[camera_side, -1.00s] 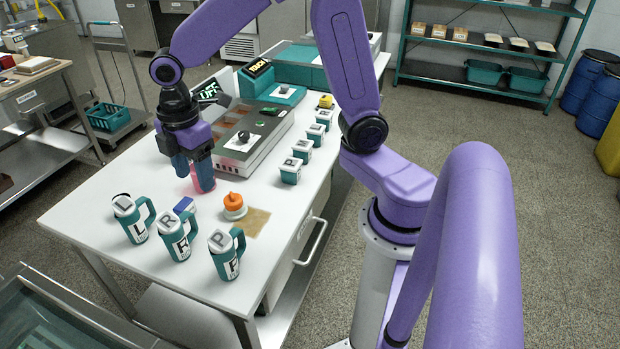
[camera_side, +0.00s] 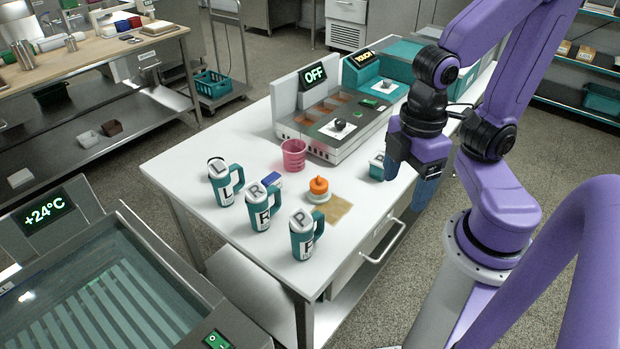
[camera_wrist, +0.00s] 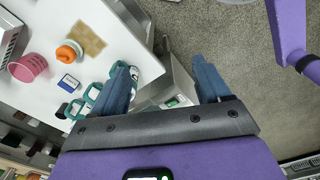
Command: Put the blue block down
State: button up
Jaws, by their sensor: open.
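The blue block (camera_side: 271,180) rests on the white table (camera_side: 180,165), just behind the mug marked R (camera_side: 261,210). In the wrist view the blue block (camera_wrist: 68,83) lies on the table left of my fingers, with a pale top face. My gripper (camera_side: 410,185) is open and empty, pointing down at the table's right edge, well apart from the block. In the wrist view, between the fingers of my gripper (camera_wrist: 160,72), the table's edge and floor show.
Mugs marked L (camera_side: 226,185) and P (camera_side: 304,236) stand near the block. A pink cup (camera_side: 293,155), an orange-capped pot (camera_side: 318,190) and a brown mat (camera_side: 335,208) are nearby. A machine (camera_side: 345,125) showing OFF stands behind. A teal tub (camera_side: 377,166) is beside my gripper.

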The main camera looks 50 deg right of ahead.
aim_at(272, 178)
jog(key=shift+r, duration=0.15)
notch_tip(272, 178, up, 4)
jog(key=w+a+f+m+t+y, duration=0.1)
jog(key=w+a+m+t+y, duration=0.15)
jog(key=w, duration=0.55)
jog(key=w+a+f+m+t+y, duration=0.1)
jog(key=w+a+m+t+y, duration=0.15)
jog(key=w, duration=0.55)
jog(key=w+d+r+m+t+h, duration=0.25)
jog(key=w+d+m+t, duration=0.35)
jog(key=w+d, duration=0.65)
jog(key=shift+n+t+h, duration=0.25)
jog(key=shift+n+t, duration=0.05)
jog(key=shift+t, duration=0.4)
jog(key=f, duration=0.7)
jog(key=a+f, duration=0.1)
jog(key=f, duration=0.7)
jog(key=w+f, duration=0.1)
jog(key=f, duration=0.7)
jog(key=shift+w+a+f, duration=0.1)
jog(key=shift+a+f, duration=0.15)
jog(key=shift+a, duration=0.05)
jog(key=shift+x, duration=3.75)
